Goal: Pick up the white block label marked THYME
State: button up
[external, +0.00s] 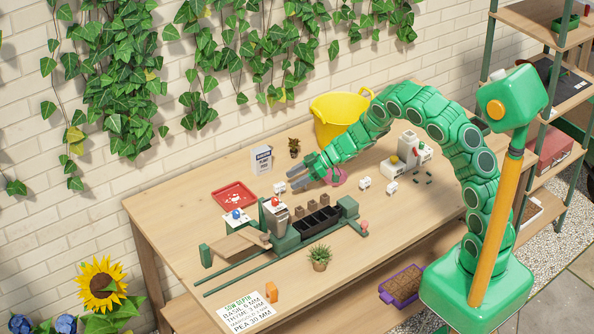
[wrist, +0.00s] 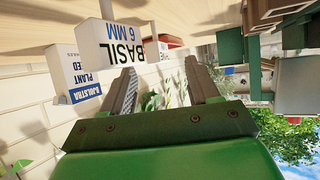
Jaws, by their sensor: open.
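Small white blocks stand on the table in the external view: one (external: 280,187) by my gripper's tips, and two more (external: 365,184) (external: 391,189) to the right. Their lettering is too small to read there, so I cannot tell which is THYME. In the wrist view a white block reading BASIL 6 MM (wrist: 112,35) stands just beyond my left finger.
A red tray (external: 234,196) lies to the left. The green potting rig (external: 285,240) is in front. A yellow bucket (external: 338,115) stands behind my arm.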

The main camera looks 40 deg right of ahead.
aim_at(283, 184)
jog(key=shift+x, duration=3.35)
jog(key=shift+w+r, duration=0.1)
jog(key=shift+r, duration=0.1)
jog(key=shift+c, duration=0.2)
grip_shut()
